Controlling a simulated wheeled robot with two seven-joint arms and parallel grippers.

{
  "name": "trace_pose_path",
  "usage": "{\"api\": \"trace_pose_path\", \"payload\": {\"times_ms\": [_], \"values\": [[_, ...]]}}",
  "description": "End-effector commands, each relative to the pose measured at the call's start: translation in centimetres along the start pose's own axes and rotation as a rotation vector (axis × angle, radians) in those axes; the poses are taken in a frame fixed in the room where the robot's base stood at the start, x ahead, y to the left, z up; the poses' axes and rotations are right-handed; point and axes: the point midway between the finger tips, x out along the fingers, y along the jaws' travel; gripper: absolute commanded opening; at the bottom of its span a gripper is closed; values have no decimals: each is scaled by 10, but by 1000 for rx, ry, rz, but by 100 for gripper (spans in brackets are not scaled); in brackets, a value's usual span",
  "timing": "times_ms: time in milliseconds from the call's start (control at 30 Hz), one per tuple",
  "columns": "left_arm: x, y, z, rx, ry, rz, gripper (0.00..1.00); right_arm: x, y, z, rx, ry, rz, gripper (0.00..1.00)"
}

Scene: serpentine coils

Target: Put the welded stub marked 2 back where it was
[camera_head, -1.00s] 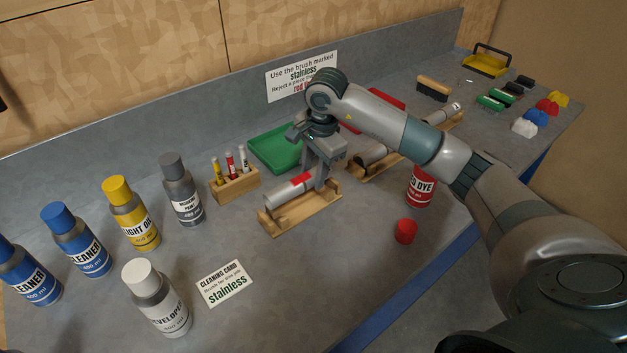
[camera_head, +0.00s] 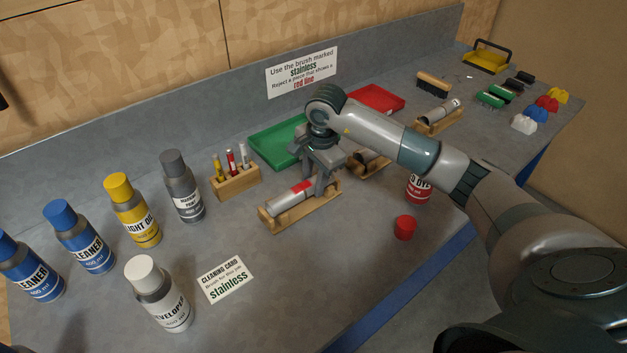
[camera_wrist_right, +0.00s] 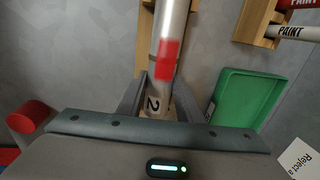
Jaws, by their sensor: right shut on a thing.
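The welded stub marked 2 (camera_head: 292,194) is a grey tube with a red band, lying along a wooden cradle (camera_head: 290,223) in the head view. My right gripper (camera_head: 325,185) is over the cradle's right end, shut on the stub. In the right wrist view the stub (camera_wrist_right: 168,40) runs between the two fingers (camera_wrist_right: 158,98), with the digit 2 near them and the red band beyond. The stub is at the cradle, but I cannot tell whether it rests fully in it. My left gripper is out of view.
Another cradle (camera_head: 368,172) with a partly hidden stub is close right of my gripper; a third (camera_head: 440,124) holds a stub farther back. A green tray (camera_head: 262,146) and red tray (camera_head: 378,97) lie behind. The red dye can (camera_head: 418,190) and red cap (camera_head: 405,228) stand right.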

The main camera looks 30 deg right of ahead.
Motion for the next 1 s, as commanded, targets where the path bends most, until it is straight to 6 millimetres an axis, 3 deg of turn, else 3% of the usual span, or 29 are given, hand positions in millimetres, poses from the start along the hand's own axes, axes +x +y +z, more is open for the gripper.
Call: {"api": "trace_pose_path", "payload": {"times_ms": [33,67,133,767,1000], "values": [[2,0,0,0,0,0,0,1,0,0,0,0,-2,0],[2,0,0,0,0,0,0,1,0,0,0,0,0,37],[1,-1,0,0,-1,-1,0,1,0,0,0,0,0,51],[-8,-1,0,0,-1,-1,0,-10,-2,0,-1,1,-1,51],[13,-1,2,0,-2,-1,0,-48,-2,-1,-1,2,-5,51]]}}
